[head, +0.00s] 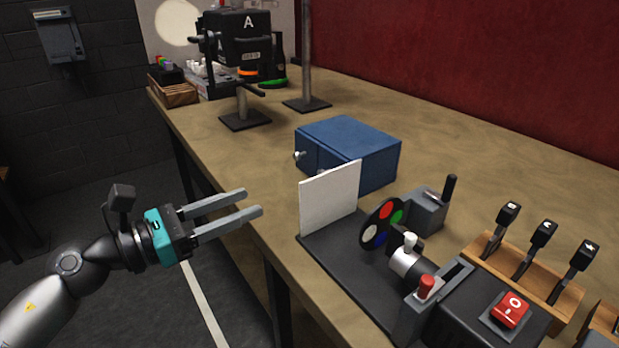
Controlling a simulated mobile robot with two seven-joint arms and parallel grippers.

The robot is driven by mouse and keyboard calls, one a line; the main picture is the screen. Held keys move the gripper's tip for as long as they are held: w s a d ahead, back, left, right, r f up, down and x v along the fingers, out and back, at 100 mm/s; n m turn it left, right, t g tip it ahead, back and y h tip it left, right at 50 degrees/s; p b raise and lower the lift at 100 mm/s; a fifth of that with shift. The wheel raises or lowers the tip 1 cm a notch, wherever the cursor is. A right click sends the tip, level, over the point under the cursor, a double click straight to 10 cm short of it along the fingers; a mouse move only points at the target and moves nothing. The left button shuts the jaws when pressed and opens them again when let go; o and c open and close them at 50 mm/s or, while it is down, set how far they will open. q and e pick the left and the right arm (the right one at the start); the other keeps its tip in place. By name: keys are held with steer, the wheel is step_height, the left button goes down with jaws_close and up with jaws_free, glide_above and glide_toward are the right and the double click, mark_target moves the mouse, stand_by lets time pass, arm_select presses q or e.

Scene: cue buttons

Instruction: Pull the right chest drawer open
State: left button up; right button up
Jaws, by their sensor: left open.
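The blue chest (362,141) stands on the wooden table, its front turned toward the table's left edge. A small light knob (299,155) sticks out of the left part of its front. The right drawer (328,167) is partly hidden behind a white upright panel (329,199), and only a bit of its knob may show there. No drawer visibly stands out from the chest. My left gripper (253,201) is open and empty, its fingers pointing right near the table's left edge. It is apart from the chest and in front of it. My right gripper is not in view.
The white panel stands on a dark base with a colour wheel (383,223), between my side and the chest. A red button box (509,310) and several levers (541,235) fill the front right. A lamp-like black device (240,40) stands behind. The table right of the chest is clear.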

arm_select(q)
steer(key=x, duration=1.3)
steer(key=shift+w+d, duration=0.25)
steer(key=shift+c, duration=0.3)
jaws_close()
stand_by(0.6)
